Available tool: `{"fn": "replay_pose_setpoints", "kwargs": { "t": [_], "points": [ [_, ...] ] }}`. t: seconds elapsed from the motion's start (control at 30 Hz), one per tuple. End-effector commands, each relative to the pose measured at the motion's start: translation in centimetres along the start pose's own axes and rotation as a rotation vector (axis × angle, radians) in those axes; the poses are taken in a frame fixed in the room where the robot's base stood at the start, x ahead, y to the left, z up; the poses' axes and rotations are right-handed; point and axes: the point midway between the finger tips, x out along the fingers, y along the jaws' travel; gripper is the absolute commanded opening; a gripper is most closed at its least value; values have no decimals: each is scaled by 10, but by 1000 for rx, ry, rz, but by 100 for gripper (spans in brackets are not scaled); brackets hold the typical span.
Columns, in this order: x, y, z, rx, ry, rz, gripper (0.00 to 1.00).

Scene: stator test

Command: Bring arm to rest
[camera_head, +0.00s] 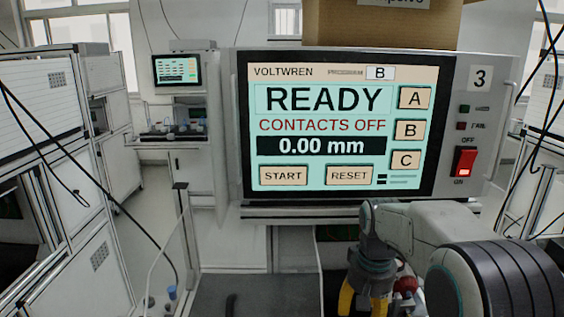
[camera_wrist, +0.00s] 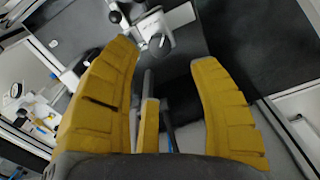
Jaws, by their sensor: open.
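My gripper (camera_wrist: 165,75) has yellow ribbed fingers that stand apart with nothing between them in the wrist view. In the head view my gripper (camera_head: 362,300) hangs at the lower right, pointing down, below the test machine's screen. Its fingertips are cut off by the bottom edge there. My arm comes in from the lower right corner. The test machine's screen (camera_head: 340,125) reads READY, CONTACTS OFF, 0.00 mm and program B.
A red rocker switch (camera_head: 465,161) sits right of the screen. A cardboard box (camera_head: 380,25) stands on top of the machine. White cabinets (camera_head: 65,150) with hanging black cables line the left. A second station with a small screen (camera_head: 176,69) stands behind.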

Motion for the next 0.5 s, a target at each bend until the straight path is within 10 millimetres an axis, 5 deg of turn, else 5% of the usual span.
{"fn": "replay_pose_setpoints", "kwargs": {
  "t": [0.2, 0.5],
  "points": [
    [20, 11, 59, -133, -33, 4, 56],
    [11, 29, 155, -190, 17, -1, 56]
  ]
}}
